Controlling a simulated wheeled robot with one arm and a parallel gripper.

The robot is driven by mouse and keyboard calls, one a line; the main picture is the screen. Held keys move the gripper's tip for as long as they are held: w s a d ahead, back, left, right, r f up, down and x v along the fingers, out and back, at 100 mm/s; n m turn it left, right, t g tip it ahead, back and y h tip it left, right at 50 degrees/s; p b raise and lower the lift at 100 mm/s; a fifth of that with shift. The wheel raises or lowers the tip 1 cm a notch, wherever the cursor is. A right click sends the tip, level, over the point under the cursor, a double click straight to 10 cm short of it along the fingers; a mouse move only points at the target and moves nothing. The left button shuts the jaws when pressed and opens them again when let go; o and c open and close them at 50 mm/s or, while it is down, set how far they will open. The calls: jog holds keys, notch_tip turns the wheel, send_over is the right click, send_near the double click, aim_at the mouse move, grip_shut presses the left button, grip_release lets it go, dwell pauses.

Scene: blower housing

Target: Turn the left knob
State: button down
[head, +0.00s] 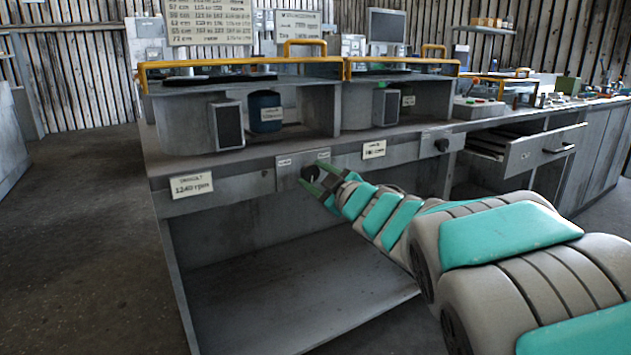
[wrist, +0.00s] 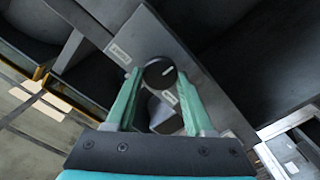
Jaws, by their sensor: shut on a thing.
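The left knob (head: 309,173) is a round black knob on a grey plate (head: 290,181) at the front of the long bench. In the wrist view the knob (wrist: 160,72) has a short light mark pointing toward the upper right. My gripper (head: 311,177) is at this knob, and its green fingers (wrist: 158,80) stand on both sides of it, shut on it. In the head view the fingers partly hide the knob. A second black knob (head: 441,145) is on another plate further right on the bench front.
A label reading 1240 rpm (head: 191,185) is at the left of the bench front. An open drawer (head: 530,150) juts out at the right. Below the knob is an open bay with a low shelf (head: 290,285). The floor (head: 80,230) at the left is clear.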

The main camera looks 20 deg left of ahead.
jog(key=n+b, duration=0.1)
jog(key=n, duration=0.2)
jog(key=shift+f, duration=0.1)
jog(key=n+b, duration=0.2)
jog(key=n, duration=0.1)
jog(key=shift+f, duration=0.15)
jog(key=shift+n+b, duration=0.75)
jog(key=shift+n, duration=0.75)
jog(key=shift+a, duration=0.1)
jog(key=shift+c, duration=1.4)
grip_release()
jog(key=shift+s, duration=0.1)
jog(key=v, duration=0.8)
